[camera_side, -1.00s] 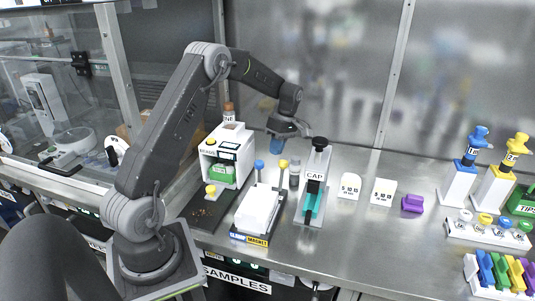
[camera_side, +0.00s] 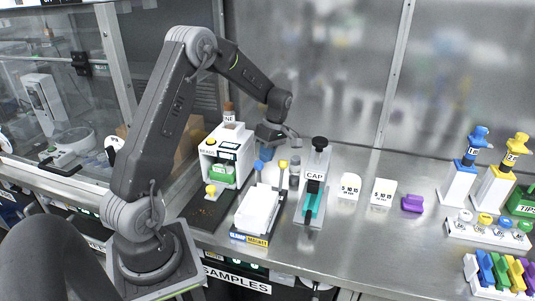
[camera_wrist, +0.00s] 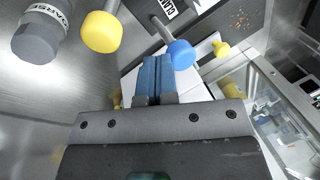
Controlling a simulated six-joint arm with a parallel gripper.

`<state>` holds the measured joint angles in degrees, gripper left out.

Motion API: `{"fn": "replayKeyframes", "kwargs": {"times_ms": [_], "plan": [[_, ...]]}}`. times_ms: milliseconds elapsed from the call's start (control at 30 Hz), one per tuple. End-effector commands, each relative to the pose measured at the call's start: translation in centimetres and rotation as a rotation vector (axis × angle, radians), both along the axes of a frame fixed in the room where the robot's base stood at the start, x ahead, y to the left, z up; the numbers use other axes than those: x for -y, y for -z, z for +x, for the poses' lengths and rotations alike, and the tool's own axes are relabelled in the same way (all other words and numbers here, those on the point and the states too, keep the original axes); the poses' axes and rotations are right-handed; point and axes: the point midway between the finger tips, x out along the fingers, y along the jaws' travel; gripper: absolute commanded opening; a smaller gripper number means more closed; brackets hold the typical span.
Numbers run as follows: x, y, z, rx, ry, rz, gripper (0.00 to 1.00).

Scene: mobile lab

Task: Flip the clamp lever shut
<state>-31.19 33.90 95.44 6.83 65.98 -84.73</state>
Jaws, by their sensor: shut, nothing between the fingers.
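The white clamp block (camera_side: 256,212) stands on the bench, with a blue and a yellow label on its front. The clamp lever is the rod with the blue knob (camera_side: 258,165); it stands up at the back left of the block. A second rod with a yellow knob (camera_side: 282,164) stands to its right. My gripper (camera_side: 266,153) is shut and empty, just behind and above the blue knob. In the wrist view the blue fingertips (camera_wrist: 156,62) are together close beside the blue knob (camera_wrist: 181,54). I cannot tell whether they touch it.
A white box with a green insert (camera_side: 222,172) stands left of the block. The CAP press (camera_side: 314,178) is to the right, then two white labelled blocks (camera_side: 383,192) and a purple piece (camera_side: 412,203). The bench in front of these is clear.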

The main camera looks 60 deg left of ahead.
Motion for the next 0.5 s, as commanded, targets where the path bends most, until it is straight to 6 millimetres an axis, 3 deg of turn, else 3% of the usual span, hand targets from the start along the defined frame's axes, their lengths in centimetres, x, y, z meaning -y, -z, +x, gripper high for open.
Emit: {"fn": "replayKeyframes", "kwargs": {"times_ms": [233, 500], "plan": [[1.7, -0.3, -1.7, 0.129, 0.002, 0.127, 0.0], [2.9, 0.0, -2.8, 0.145, 0.001, 0.142, 0.0]]}}
